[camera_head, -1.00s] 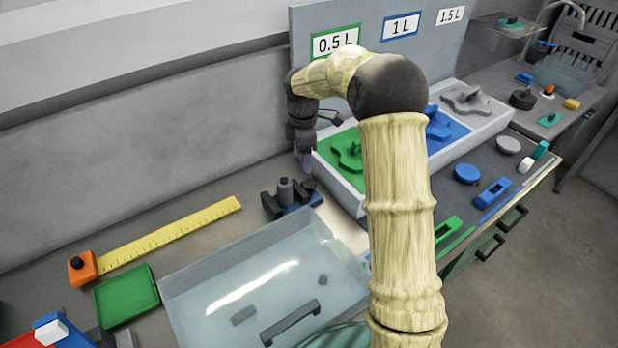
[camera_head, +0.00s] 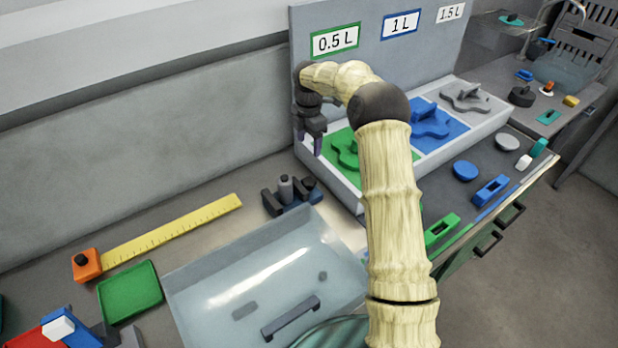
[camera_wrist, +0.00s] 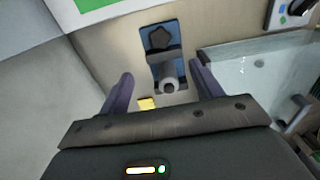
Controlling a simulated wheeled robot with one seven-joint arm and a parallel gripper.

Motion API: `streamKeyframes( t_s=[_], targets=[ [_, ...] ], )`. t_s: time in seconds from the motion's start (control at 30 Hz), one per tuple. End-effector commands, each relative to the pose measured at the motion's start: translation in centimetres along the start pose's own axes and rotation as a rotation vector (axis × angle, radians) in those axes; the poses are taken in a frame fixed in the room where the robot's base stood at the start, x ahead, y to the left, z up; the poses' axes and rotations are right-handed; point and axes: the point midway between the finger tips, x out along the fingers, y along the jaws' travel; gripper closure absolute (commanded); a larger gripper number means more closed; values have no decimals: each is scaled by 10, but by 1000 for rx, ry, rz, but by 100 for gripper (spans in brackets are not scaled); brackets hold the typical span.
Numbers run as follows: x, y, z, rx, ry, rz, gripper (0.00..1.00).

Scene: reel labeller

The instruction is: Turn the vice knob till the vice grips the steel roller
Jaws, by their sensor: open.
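The vice has a blue base (camera_head: 312,198) and dark jaws, and stands on the bench behind the clear tray. The grey steel roller (camera_head: 285,189) stands upright between the jaws; I cannot tell whether they press on it. The dark knob (camera_head: 308,183) is at the vice's right end. In the wrist view the star-shaped knob (camera_wrist: 159,38) is at the far end of the vice, and the roller (camera_wrist: 169,84) shows end-on, nearer me. My gripper (camera_head: 309,140) is open and empty, above and apart from the vice. Its fingers (camera_wrist: 161,70) show either side of the vice in the wrist view.
A clear tray (camera_head: 200,305) stands in front of the vice. A yellow ruler (camera_head: 170,230) lies left of it. The bin panel with the green section (camera_head: 336,165) is close to the right of my gripper. Bare bench lies between ruler and vice.

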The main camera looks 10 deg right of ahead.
Motion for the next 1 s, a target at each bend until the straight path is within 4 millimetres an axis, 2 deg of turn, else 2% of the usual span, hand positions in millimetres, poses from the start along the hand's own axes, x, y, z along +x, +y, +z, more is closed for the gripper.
streamKeyframes(
  t_s=[0.7,0.9,1.0],
  targets=[
    [124,-2,-1,1,2,-4,35],
    [150,-1,-1,1,2,-3,35],
    [155,-1,0,0,0,0,35]
  ],
)
